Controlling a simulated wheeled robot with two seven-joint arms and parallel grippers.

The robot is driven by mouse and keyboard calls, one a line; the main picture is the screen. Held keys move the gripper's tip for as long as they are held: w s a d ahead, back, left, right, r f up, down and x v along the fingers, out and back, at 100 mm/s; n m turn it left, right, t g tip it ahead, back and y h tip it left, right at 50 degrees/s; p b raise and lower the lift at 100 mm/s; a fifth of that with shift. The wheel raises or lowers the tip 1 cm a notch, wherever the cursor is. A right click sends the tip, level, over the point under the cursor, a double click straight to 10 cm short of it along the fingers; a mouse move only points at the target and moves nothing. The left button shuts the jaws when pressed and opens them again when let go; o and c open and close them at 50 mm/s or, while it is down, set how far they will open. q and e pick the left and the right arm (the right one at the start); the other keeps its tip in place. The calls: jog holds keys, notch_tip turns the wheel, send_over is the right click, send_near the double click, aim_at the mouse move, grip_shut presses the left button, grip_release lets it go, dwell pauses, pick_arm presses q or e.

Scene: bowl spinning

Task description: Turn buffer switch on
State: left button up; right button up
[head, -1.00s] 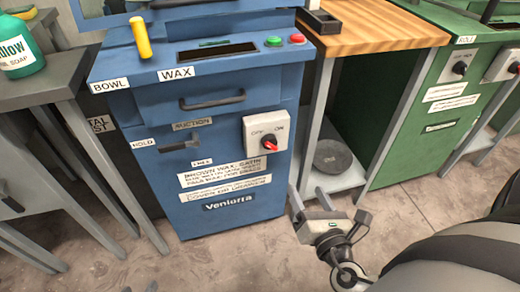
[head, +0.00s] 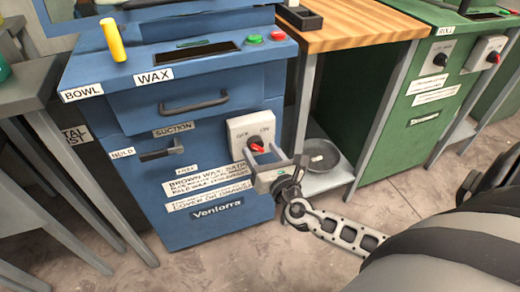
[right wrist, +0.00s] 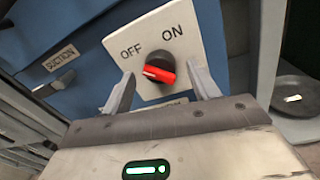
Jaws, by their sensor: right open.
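The buffer switch is a white box (head: 240,128) with OFF and ON marks on the front of the blue machine. Its black knob with a red pointer (head: 256,148) is partly hidden by my gripper in the head view. In the right wrist view the knob (right wrist: 158,68) shows clearly, its white-marked end towards the left, below OFF. My right gripper (head: 277,161) is open and empty in front of the switch. Its fingers appear on either side of the knob in the wrist view, with visible gaps. My left gripper is not in view.
The blue machine (head: 120,198) also carries a suction lever (head: 160,152), a drawer handle (head: 195,103) and green and red buttons. A wooden-topped bench (head: 350,28) with a round dark dish (head: 319,155) below stands right. A green machine (head: 425,112) has another similar switch box (head: 487,54).

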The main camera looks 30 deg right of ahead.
jog(key=shift+w+d, duration=0.15)
jog(key=shift+w, duration=0.55)
jog(key=c, duration=0.9)
jog(key=shift+c, duration=0.2)
jog(key=shift+f, duration=0.1)
